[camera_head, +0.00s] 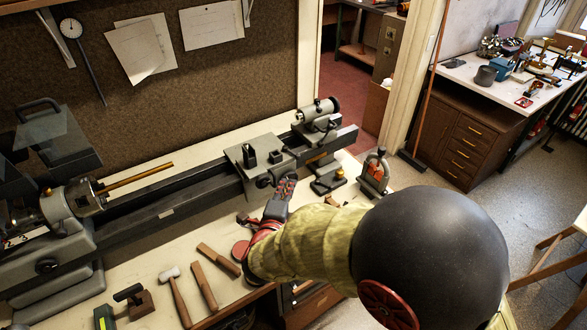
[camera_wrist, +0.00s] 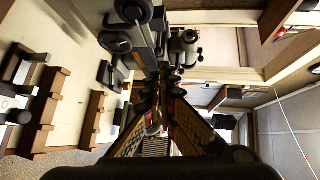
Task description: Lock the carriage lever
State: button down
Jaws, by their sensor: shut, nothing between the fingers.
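The lathe carriage (camera_head: 243,152) is a grey block on the dark bed, right of the middle, with small black parts on top. A dark round knob or handwheel (camera_head: 264,181) is on its front. My gripper (camera_head: 286,186) is shut and empty, close in front of the carriage; I cannot tell whether it touches. In the wrist view my gripper (camera_wrist: 160,100) points towards the machine, with round dark handwheels (camera_wrist: 115,41) at the upper left. I cannot make out the carriage lever for certain; my gripper and arm may hide part of the front.
The tailstock (camera_head: 318,112) stands right of the carriage. The chuck (camera_head: 83,196) holds a brass rod (camera_head: 137,179) at left. A red-and-grey tool (camera_head: 374,174) stands at the bench's right end.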

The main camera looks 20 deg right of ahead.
aim_at(298, 157)
jog(key=b+x, duration=0.2)
jog(key=x, duration=1.1)
jog(key=shift+w+d, duration=0.25)
jog(key=shift+w, duration=0.1)
jog(key=shift+f, duration=0.1)
